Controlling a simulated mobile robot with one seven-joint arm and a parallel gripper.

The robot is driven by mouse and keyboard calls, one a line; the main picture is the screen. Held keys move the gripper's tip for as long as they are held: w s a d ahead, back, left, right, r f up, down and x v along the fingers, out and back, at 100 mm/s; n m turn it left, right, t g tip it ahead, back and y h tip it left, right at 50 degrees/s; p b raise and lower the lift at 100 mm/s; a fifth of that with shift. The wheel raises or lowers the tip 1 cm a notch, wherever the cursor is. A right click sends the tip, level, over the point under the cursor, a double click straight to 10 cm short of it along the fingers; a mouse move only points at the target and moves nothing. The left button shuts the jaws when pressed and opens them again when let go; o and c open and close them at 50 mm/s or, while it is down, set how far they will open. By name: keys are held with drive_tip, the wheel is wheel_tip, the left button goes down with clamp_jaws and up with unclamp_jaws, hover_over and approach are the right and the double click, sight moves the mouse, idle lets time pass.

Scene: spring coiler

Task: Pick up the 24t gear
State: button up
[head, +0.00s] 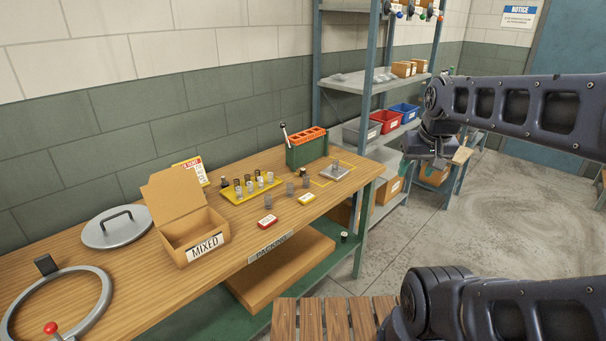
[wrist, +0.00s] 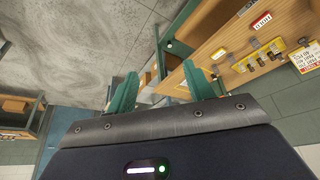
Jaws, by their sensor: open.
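I cannot make out a 24t gear in either view; the small parts on the wooden bench (head: 130,290) are too small to tell apart. Several small grey and dark cylindrical parts stand in and beside a yellow tray (head: 236,199). My gripper (wrist: 162,88) is open and empty, its two teal fingers apart in the wrist view. In the head view my arm reaches in from the right, and its end hangs right of the bench, in front of the shelving and well away from the small parts.
Shelving (head: 362,82) with bins stands behind. The floor (head: 520,200) at right is clear.

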drive_tip(key=w+a+r, duration=0.2)
drive_tip(key=w, duration=0.6)
drive_tip(key=w+a+r, duration=0.1)
drive_tip(key=w+r, duration=0.1)
drive_tip(key=w, duration=0.7)
drive_tip(key=m+g, duration=0.1)
drive_tip(key=g, duration=0.2)
hover_over(303, 169)
drive_tip(key=s, duration=0.1)
wheel_tip(303, 169, down, 27)
drive_tip(key=f, duration=0.5)
drive_tip(key=shift+w+d, duration=0.2)
drive_tip(key=shift+d, duration=0.1)
drive_tip(key=shift+w+a+f, duration=0.15)
drive_tip(key=shift+f, duration=1.1)
drive_tip(key=shift+w+a+f, duration=0.15)
drive_tip(key=shift+f, duration=1.1)
clamp_jaws()
drive_tip(key=shift+r, duration=0.1)
